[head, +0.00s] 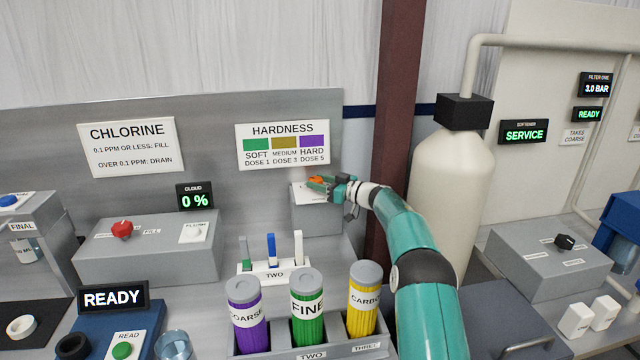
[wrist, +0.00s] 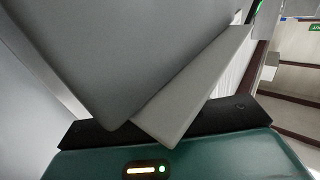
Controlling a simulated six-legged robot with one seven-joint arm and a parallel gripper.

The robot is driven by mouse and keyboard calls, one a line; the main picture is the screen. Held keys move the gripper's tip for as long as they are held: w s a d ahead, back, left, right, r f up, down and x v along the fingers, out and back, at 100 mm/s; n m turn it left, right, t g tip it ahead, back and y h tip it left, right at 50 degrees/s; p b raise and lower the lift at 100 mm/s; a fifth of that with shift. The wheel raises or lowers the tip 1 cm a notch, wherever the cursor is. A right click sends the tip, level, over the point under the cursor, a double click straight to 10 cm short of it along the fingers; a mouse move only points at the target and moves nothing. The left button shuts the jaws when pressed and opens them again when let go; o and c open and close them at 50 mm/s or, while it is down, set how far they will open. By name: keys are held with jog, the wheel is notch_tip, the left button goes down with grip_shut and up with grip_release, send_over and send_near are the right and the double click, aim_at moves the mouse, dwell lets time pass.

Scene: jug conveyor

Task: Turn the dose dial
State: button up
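A small grey box (head: 318,216) with a white label on top stands below the hardness sign. A small orange piece (head: 316,180) shows above this box and looks like the dose dial's knob; its pointer and marks are too small to read. My gripper (head: 322,184) reaches in from the right, with its fingertips at the orange piece. Whether they touch it, and how far apart they are, I cannot tell. In the wrist view, a light grey finger (wrist: 190,95) and a broad dark grey surface (wrist: 125,45) fill the middle. The dial cannot be made out there.
The hardness sign (head: 283,145) reads soft dose 1, medium dose 3, hard dose 5. Cartridges stand in a grey rack (head: 312,352) in front, behind them a test-strip holder (head: 273,271). A red knob (head: 122,229) is at left. A brown post (head: 398,120) and a tank (head: 450,185) stand right.

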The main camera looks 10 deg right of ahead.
jog(key=o, duration=0.4)
jog(key=shift+s+d, duration=0.1)
jog(key=v, duration=1.3)
jog(key=shift+s+d, duration=0.2)
jog(key=shift+s, duration=0.15)
